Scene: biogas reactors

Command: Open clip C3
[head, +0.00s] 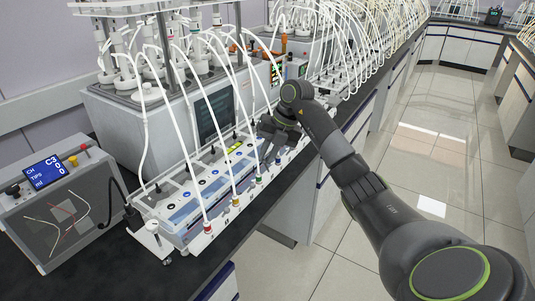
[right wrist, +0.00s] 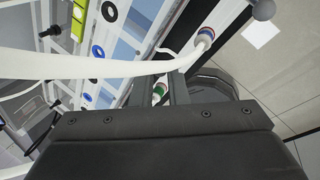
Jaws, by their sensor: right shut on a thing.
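My right gripper (head: 270,150) reaches in from the right over the row of tube ports. Its two fingers show in the right wrist view (right wrist: 160,88), close together, with the green-ringed port (right wrist: 158,91) seen between them. The green-ringed port (head: 258,181) is the third from the front in the head view. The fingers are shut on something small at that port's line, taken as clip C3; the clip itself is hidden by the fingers. A white tube (right wrist: 85,64) runs across just beyond the fingers. My left gripper is not in view.
Red-ringed (head: 207,228) and yellow-ringed (head: 235,204) ports stand in front, each with a white tube. A control box (head: 58,205) on the left has a screen reading C3. Grey reactor housing (head: 130,125) stands behind. The aisle floor (head: 335,235) right of the bench is clear.

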